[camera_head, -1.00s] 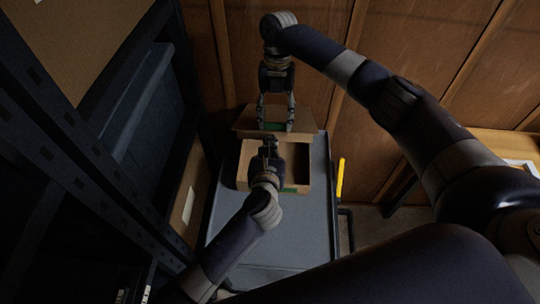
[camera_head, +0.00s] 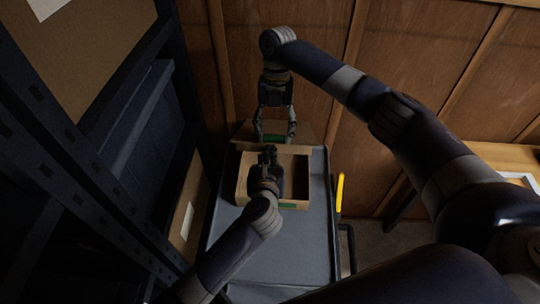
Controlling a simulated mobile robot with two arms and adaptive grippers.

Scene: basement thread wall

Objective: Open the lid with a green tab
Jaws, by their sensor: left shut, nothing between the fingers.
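A brown cardboard box (camera_head: 243,187) stands on the grey cart top, and its inside shows open and dark on the right. Its lid (camera_head: 306,131) is folded back behind the far rim, with a green tab (camera_head: 274,138) on it, partly hidden by my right gripper. Another green patch (camera_head: 288,206) is on the box's near side. My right gripper (camera_head: 274,136) points down at the lid, its fingers spread to either side of the tab; contact cannot be told. My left gripper (camera_head: 268,153) is shut and empty over the box, hiding part of its opening.
The box rests on a grey cart (camera_head: 305,240) with clear space at its near end. A yellow handle (camera_head: 340,190) stands at its right. A dark shelf rack (camera_head: 60,150) closes in the left, and a wooden wall (camera_head: 320,60) rises behind.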

